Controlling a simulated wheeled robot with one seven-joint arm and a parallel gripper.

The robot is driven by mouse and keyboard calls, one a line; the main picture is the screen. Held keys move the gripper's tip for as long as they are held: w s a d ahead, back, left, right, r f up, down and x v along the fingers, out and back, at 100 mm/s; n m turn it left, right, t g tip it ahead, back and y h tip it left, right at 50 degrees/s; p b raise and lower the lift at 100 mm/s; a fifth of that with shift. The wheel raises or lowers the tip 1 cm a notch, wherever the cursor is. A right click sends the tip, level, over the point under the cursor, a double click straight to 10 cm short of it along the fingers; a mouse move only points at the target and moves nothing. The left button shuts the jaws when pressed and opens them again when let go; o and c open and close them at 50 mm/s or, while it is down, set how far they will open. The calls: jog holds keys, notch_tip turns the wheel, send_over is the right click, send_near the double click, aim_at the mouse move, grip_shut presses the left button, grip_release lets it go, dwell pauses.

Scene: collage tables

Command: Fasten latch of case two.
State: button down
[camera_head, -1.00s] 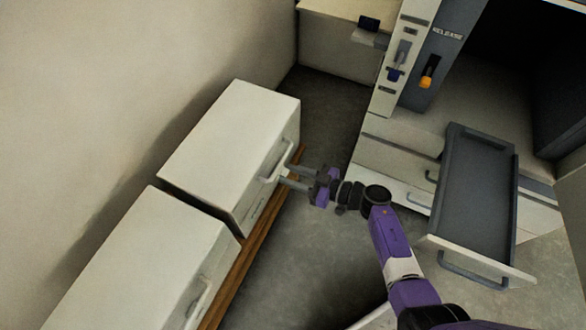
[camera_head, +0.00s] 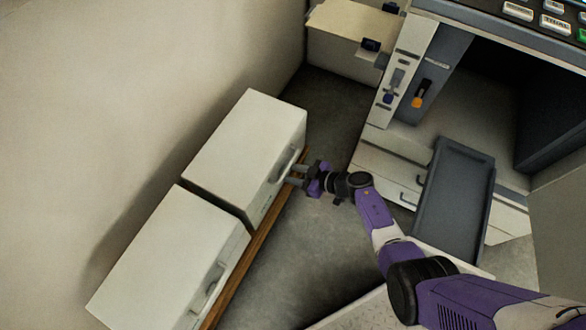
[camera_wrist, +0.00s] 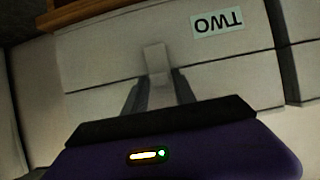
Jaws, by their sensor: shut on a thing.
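Case two (camera_head: 246,146) is the farther of two white cases, with a handle (camera_head: 284,166) on its front. In the wrist view its front carries an upside-down label TWO (camera_wrist: 217,22) and a seam. A small pale latch tab (camera_wrist: 155,56) crosses near the seam. My gripper (camera_head: 296,174) is at the case's front; in the wrist view its two dark fingers (camera_wrist: 158,82) reach up to the tab and are shut on it. The fingertips partly hide the tab's lower end. Whether the latch is fastened I cannot tell.
A second white case (camera_head: 170,262) stands nearer, beside case two. A brown wooden edge (camera_head: 243,262) runs along their fronts. To the right, a cabinet has an orange-handled lever (camera_head: 418,98) and a dark tray (camera_head: 455,200) pulled out. Grey floor lies between.

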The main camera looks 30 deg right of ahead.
dwell(0.4)
jog(key=c, duration=1.2)
grip_release()
jog(key=shift+o, duration=0.2)
jog(key=shift+r, duration=0.1)
jog(key=p+v, duration=0.4)
jog(key=v, duration=0.3)
jog(key=shift+s+d, duration=0.2)
jog(key=shift+s, duration=0.1)
jog(key=shift+r, duration=0.1)
